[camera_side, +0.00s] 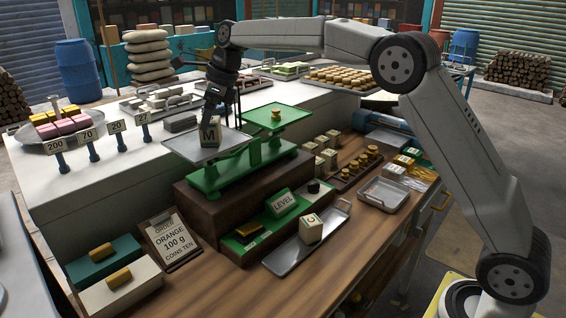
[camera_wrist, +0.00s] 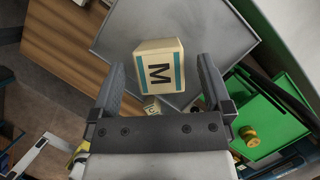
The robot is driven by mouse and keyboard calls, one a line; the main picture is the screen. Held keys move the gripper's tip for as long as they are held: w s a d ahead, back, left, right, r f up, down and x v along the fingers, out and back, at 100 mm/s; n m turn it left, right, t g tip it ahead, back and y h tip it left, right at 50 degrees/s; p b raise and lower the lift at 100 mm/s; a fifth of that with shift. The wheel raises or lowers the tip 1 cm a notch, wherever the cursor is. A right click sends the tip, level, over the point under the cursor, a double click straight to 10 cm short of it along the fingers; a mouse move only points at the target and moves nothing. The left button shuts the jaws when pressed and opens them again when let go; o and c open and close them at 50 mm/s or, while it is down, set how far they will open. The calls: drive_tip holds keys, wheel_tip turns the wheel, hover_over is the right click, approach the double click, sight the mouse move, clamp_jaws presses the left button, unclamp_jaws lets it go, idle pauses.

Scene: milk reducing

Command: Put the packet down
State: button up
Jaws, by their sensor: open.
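The packet marked M (camera_side: 209,134) is a cream block with a teal stripe. It stands on the left grey pan (camera_side: 180,143) of the green balance scale (camera_side: 250,155). In the wrist view the packet (camera_wrist: 159,68) sits between my gripper's fingers, with a gap visible on each side, and the pan (camera_wrist: 112,38) spreads beneath it. My gripper (camera_side: 212,112) is open just above and around the packet, pointing down. The scale's right green pan (camera_side: 276,117) carries a small brass weight (camera_side: 276,114).
A tray (camera_side: 288,259) with a packet marked C (camera_side: 311,229) lies in front of the scale. A green LEVEL sign (camera_side: 284,202) and an order clipboard (camera_side: 169,243) stand nearby. Several packets and brass weights sit to the right. An empty tray (camera_side: 384,194) lies farther right.

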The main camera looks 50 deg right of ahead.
drive_tip(key=v, duration=1)
drive_tip(key=shift+f, duration=0.1)
idle(2.9)
drive_tip(key=n+t+y, duration=0.2)
drive_tip(key=y, duration=0.4)
hover_over(218, 119)
drive_tip(key=s, duration=0.3)
wheel_tip(218, 119, down, 5)
drive_tip(key=d+f+t, duration=0.1)
drive_tip(key=d+f+m+t, duration=0.1)
drive_tip(key=d+t, duration=0.1)
drive_tip(key=shift+s+f+y, duration=0.1)
drive_tip(key=shift+s+y, duration=0.05)
drive_tip(key=shift+y, duration=0.25)
drive_tip(key=shift+s+d+f+m+t, duration=0.15)
drive_tip(key=shift+d+f+m+t, duration=0.3)
drive_tip(key=shift+t, duration=0.25)
drive_tip(key=shift+x, duration=1.35)
